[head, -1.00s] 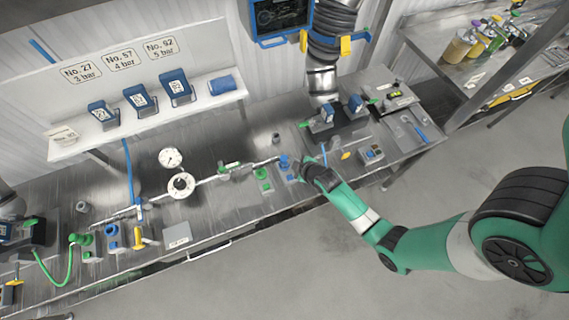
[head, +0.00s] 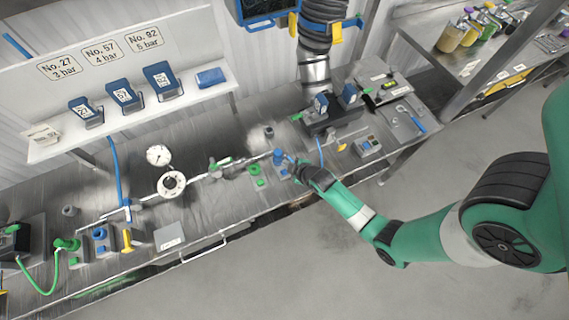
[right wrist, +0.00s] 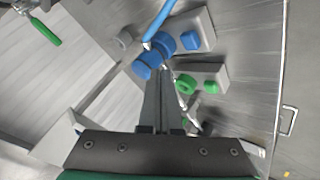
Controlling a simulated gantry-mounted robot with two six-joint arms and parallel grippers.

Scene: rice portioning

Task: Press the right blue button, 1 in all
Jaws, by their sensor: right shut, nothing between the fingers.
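The right blue button (head: 283,173) is on a small grey block on the steel bench, beside a blue valve part (head: 278,156). My right gripper (head: 292,163) is shut and empty, with its tips close to these blue parts. In the right wrist view the shut fingers (right wrist: 163,74) point at a group of blue round parts (right wrist: 147,65). A blue piece (right wrist: 190,40) on a grey block lies just beyond them. I cannot tell whether the tips touch anything. My left gripper is not in view.
A green knob and button block (head: 257,175) sits left of the blue one. Gauges (head: 172,184) and a pipe run further left. A dark device with blue parts (head: 333,115) and a grey button box (head: 368,146) stand to the right. A shelf (head: 120,118) is behind.

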